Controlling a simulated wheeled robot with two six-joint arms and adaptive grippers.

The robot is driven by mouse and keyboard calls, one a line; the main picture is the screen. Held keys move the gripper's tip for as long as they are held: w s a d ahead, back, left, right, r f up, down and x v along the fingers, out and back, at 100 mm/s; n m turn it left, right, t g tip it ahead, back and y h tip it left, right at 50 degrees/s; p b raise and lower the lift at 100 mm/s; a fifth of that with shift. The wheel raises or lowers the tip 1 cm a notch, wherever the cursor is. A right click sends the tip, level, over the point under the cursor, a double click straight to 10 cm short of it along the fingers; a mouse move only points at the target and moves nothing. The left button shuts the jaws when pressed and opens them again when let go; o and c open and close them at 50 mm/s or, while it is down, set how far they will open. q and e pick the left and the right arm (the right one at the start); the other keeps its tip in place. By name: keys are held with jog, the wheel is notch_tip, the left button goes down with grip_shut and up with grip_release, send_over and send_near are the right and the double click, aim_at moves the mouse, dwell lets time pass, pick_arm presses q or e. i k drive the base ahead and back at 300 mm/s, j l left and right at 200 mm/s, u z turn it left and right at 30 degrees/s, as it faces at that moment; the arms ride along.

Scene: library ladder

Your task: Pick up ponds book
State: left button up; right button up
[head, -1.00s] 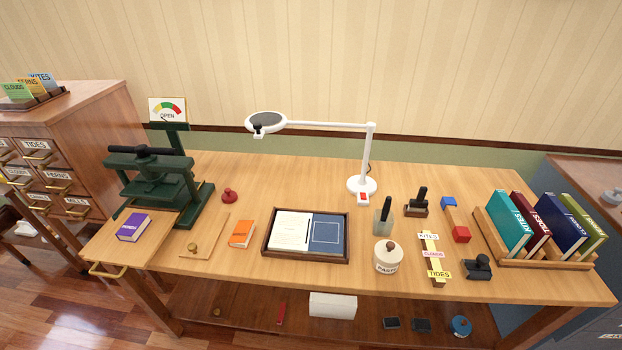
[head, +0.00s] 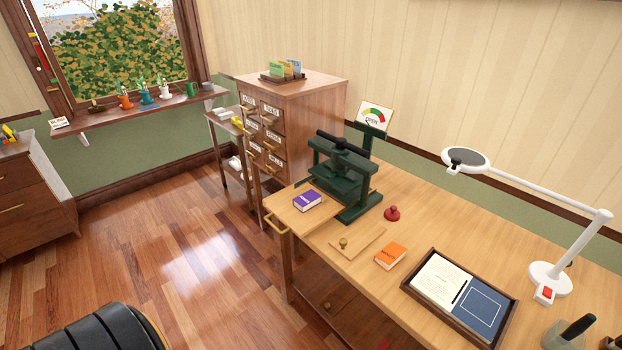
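No book in view has a title I can read as ponds. A purple book (head: 307,200) lies flat at the left end of the wooden table, in front of the dark green press (head: 345,178). An orange book (head: 391,256) lies flat further right, between a thin wooden board (head: 358,243) and a dark-framed tray (head: 412,284). Their cover print is too small to read. Neither of my grippers is in view.
A white lamp (head: 548,274) stands at the table's right. A red knobbed object (head: 392,213) sits beside the press. A drawer cabinet (head: 308,93) and a small side cart (head: 222,128) stand behind the table's left end. The wooden floor (head: 190,240) at left is open.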

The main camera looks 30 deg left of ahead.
aim_at(305, 201)
jog(key=u, duration=1.1)
